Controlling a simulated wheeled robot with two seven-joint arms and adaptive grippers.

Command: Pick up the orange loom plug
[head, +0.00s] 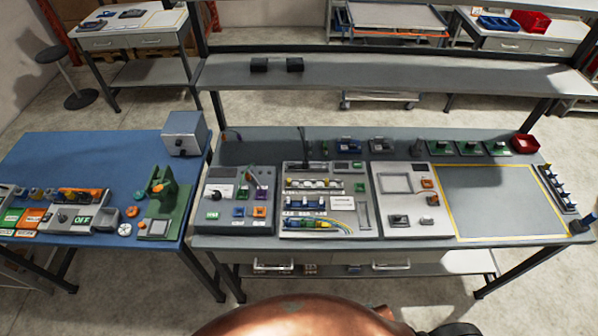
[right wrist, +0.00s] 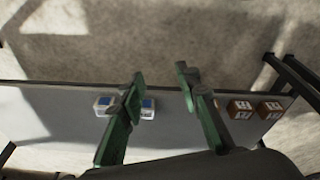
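Small orange parts show on the panels in the head view. One orange block (head: 428,184) sits on the right light panel, with another orange piece (head: 434,199) just below it. An orange-framed socket (head: 259,212) is on the left dark panel. At this size I cannot tell which one is the orange loom plug. My right gripper (right wrist: 160,76) has green fingers, spread apart with nothing between them, in the right wrist view. It is over a grey shelf, and no orange plug is clear near it. My left gripper is not in view.
The grey bench holds a middle panel (head: 365,216) with coloured wires (head: 322,225). A blue table (head: 90,155) is at the left. Small boxes (right wrist: 240,108) lie on the shelf.

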